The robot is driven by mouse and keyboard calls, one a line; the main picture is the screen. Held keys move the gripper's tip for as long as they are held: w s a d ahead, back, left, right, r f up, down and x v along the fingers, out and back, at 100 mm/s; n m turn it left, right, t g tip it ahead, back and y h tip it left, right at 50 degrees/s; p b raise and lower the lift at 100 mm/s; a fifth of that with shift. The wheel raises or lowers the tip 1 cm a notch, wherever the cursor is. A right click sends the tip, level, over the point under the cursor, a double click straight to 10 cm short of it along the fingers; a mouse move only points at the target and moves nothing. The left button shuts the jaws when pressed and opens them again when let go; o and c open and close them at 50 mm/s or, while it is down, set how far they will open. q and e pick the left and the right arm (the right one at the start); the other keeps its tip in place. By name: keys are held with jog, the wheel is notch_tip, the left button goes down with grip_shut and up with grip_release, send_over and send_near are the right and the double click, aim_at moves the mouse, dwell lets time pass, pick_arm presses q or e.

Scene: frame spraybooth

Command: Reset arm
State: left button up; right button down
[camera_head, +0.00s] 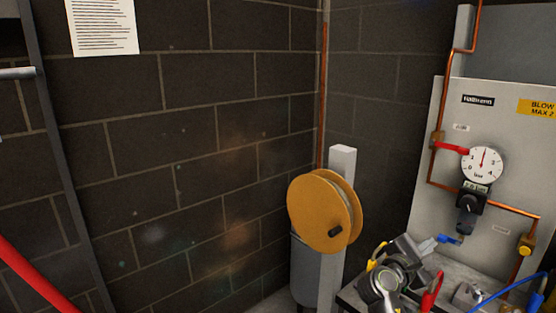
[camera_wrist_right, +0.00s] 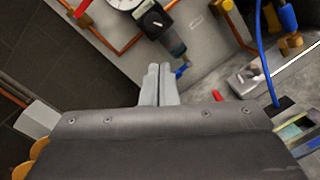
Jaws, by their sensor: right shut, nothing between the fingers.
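My right gripper (camera_head: 427,245) is in the lower right of the head view, in front of the grey panel (camera_head: 412,207). In the right wrist view its two grey fingers (camera_wrist_right: 158,82) lie together, shut and empty. A small blue part (camera_wrist_right: 183,70) shows just beyond the fingertips; I cannot tell whether they touch it. My left gripper is out of view.
A gauge (camera_head: 482,164), regulator (camera_head: 471,202) and copper pipes are on the panel. A yellow reel (camera_head: 319,211) stands left of my right arm. A blue hose (camera_head: 512,286) crosses the grey bench at lower right. A dark block wall fills the left.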

jog(key=s+d+f+m+g+y, duration=0.2)
jog(key=s+f+m+g+y, duration=0.55)
jog(key=s+f, duration=1.25)
jog(key=s+a+f+m+y, duration=0.1)
jog(key=s+a+m+y, duration=0.2)
jog(key=s, duration=0.4)
jog(key=s+a+f+m+y, duration=0.15)
jog(key=s+m, duration=0.25)
jog(key=s, duration=0.4)
jog(key=s+a+f+m+y, duration=0.1)
jog(key=s+a+m, duration=0.25)
jog(key=s, duration=0.35)
notch_tip(320, 180, down, 26)
jog(key=d+r, duration=0.1)
jog(key=d, duration=0.1)
jog(key=s+a+f+g+y, duration=0.1)
jog(key=s+f+g, duration=0.1)
jog(key=s+f, duration=1.3)
jog(key=shift+a+f, duration=0.25)
jog(key=shift+f, duration=0.1)
